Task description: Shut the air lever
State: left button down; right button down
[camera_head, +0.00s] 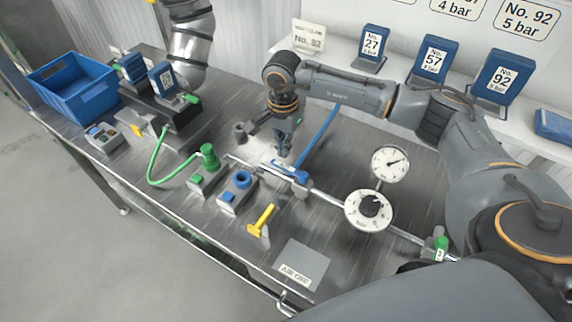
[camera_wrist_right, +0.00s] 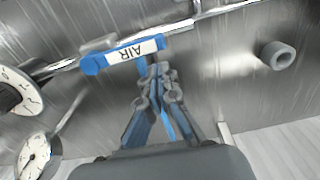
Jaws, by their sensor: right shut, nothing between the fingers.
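The air lever (camera_head: 290,171) is a blue handle with a white label. In the right wrist view the lever (camera_wrist_right: 125,54) reads AIR and lies roughly along the metal pipe (camera_wrist_right: 222,12). My right gripper (camera_head: 282,153) points down close to the lever. In the right wrist view its closed fingertips (camera_wrist_right: 157,72) are beside the lever's edge, with nothing held between them. I cannot tell whether they touch it. My left arm (camera_head: 190,42) comes in at the top left; its gripper does not show.
A round gauge (camera_head: 389,164) and a dial (camera_head: 369,210) sit on the pipe to the right. A long blue bar (camera_head: 320,138) stands behind the lever. A yellow tool (camera_head: 262,220), a blue-topped block (camera_head: 238,190) and an AIR OFF plate (camera_head: 309,258) are in front.

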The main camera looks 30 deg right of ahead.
jog(key=shift+s+a, duration=0.3)
jog(key=shift+a, duration=0.2)
jog(key=shift+s+a, duration=0.25)
jog(key=shift+a, duration=0.2)
jog(key=shift+s+a, duration=0.6)
jog(key=shift+a, duration=0.35)
jog(key=shift+s+a, duration=0.75)
jog(key=shift+s, duration=0.1)
